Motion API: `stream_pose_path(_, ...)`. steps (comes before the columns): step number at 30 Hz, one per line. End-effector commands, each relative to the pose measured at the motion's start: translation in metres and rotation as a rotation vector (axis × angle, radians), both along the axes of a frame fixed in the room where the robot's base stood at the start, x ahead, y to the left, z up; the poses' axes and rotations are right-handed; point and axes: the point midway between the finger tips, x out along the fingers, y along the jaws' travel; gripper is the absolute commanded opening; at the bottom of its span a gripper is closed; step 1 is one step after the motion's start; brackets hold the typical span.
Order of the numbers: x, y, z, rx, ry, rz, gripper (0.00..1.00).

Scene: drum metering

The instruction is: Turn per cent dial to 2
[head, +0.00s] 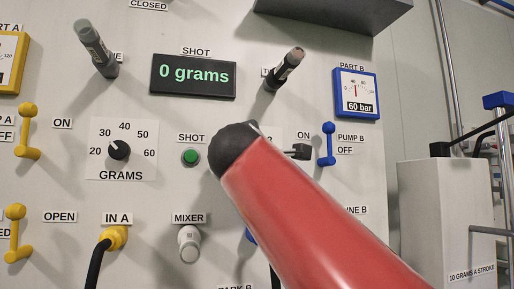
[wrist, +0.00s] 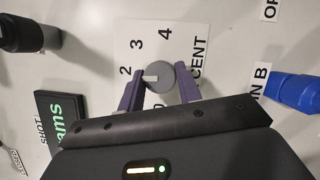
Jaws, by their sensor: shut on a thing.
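The per cent dial (wrist: 160,79) is a round grey knob with a white pointer mark, on a white number card (wrist: 135,27) in the wrist view. The pointer faces left in that view, roughly toward the 2. The 3 and 4 show further round the card, and part of the lettering is covered. My gripper (wrist: 160,84) has its two purple fingers on either side of the knob, shut on it. In the head view my red arm hides the dial and most of its card.
The shot display (head: 194,75) reads 0 grams. Left of my arm are the green shot button (head: 190,156) and the grams dial (head: 119,151). The blue pump B lever (head: 326,145) is close on the right. Dark-handled levers (head: 285,71) jut out above.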

Motion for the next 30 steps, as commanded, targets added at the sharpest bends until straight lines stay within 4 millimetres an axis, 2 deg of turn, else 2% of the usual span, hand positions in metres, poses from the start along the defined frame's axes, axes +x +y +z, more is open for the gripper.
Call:
stream_pose_path(9,0.0004,0.0004,-0.0001,0.078,0.025,0.000,0.12)
stream_pose_path(22,0.0004,0.0005,-0.0008,0.086,0.027,0.001,0.12)
stream_pose_path(23,0.0004,0.0005,-0.0008,0.085,0.027,0.000,0.37)
stream_pose_path(27,0.0003,0.0004,-0.0005,0.085,0.026,0.001,0.55)
stream_pose_path(30,0.0002,0.0003,-0.0002,0.085,0.026,0.001,0.56)
